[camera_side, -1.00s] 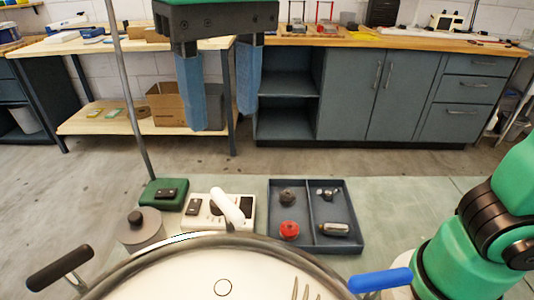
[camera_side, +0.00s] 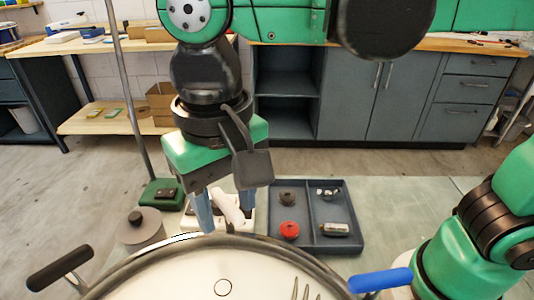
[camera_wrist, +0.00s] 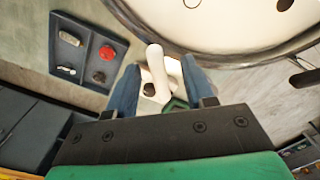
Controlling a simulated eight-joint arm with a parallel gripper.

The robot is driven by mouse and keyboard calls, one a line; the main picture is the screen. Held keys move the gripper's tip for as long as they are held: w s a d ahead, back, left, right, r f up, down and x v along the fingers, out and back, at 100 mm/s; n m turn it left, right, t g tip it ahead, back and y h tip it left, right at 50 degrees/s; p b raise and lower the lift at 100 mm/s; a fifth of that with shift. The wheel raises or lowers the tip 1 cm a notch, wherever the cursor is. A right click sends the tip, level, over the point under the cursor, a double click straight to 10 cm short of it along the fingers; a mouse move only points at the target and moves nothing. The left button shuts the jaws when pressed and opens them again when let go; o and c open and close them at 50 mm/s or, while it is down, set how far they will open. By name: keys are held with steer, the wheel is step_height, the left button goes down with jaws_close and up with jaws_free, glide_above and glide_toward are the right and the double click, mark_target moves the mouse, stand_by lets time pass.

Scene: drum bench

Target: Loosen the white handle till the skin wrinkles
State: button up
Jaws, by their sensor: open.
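The white handle (camera_side: 229,206) stands at the far rim of the drum, tilted up to the left in the side view. In the wrist view the white handle (camera_wrist: 156,65) shows between the two blue fingers. My gripper (camera_side: 225,214) is open and pointed down at it, one finger on each side. The wrist view also shows my gripper (camera_wrist: 160,80) with gaps beside the handle; I cannot tell whether either finger touches it. The drum skin (camera_side: 190,285) is pale, with a small circle and a few curved lines near the blue handle (camera_side: 380,280).
A black handle (camera_side: 58,268) sits at the rim's left. A dark tray (camera_side: 357,215) with a red knob (camera_side: 289,230) and small parts lies right of my gripper. A grey cylinder (camera_side: 142,228), a green box (camera_side: 165,193) and a thin upright pole (camera_side: 128,90) stand left.

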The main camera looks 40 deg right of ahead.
steer(key=shift+f, duration=0.25)
jaws_close()
steer(key=n, duration=0.5)
steer(key=shift+n, duration=2.3)
